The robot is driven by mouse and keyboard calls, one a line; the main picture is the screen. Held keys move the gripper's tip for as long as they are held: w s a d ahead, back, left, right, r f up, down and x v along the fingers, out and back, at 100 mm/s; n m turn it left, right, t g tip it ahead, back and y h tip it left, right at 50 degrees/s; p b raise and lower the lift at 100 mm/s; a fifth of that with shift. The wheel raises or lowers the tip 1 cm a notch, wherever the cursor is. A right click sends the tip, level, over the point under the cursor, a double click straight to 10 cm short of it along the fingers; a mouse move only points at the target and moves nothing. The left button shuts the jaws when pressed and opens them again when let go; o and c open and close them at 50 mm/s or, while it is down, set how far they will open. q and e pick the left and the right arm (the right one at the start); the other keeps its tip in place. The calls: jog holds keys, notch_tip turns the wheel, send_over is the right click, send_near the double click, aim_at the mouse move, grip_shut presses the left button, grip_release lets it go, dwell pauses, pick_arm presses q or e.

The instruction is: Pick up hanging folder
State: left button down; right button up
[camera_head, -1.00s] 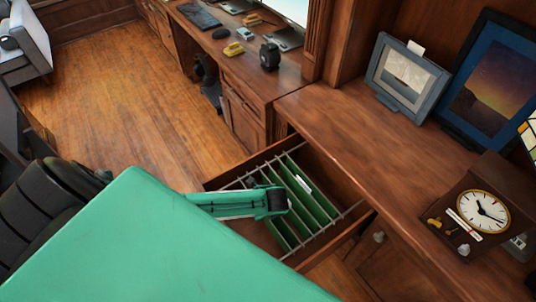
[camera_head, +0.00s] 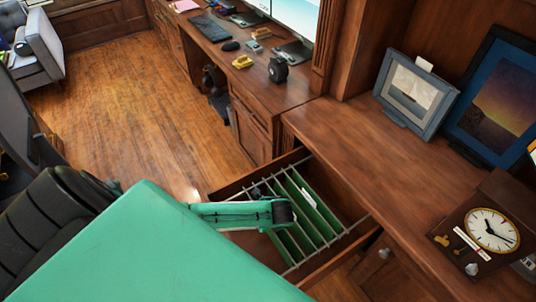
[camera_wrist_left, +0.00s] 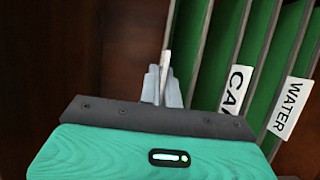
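Several green hanging folders (camera_head: 308,207) hang on metal rods in an open wooden drawer (camera_head: 331,264). In the left wrist view, green folders (camera_wrist_left: 222,55) fill the right side. White tabs show there: one reads "WATER" (camera_wrist_left: 289,106), and another, partly covered, begins "CA" (camera_wrist_left: 235,88). My left arm reaches over the drawer from the left in the head view. My left gripper (camera_wrist_left: 163,78) is just left of the folders in the wrist view, its grey fingers close together. The fingers are hidden in the head view. My right gripper is out of sight.
A wooden counter (camera_head: 350,150) borders the drawer, with picture frames and a clock (camera_head: 491,230). A desk with monitors and small items stands beyond. A black chair (camera_head: 45,225) is at the left. The wood floor (camera_head: 135,110) behind is open.

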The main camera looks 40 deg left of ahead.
pick_arm(q)
notch_tip(320, 180, up, 19)
jog(key=shift+r, duration=0.15)
dwell(0.5)
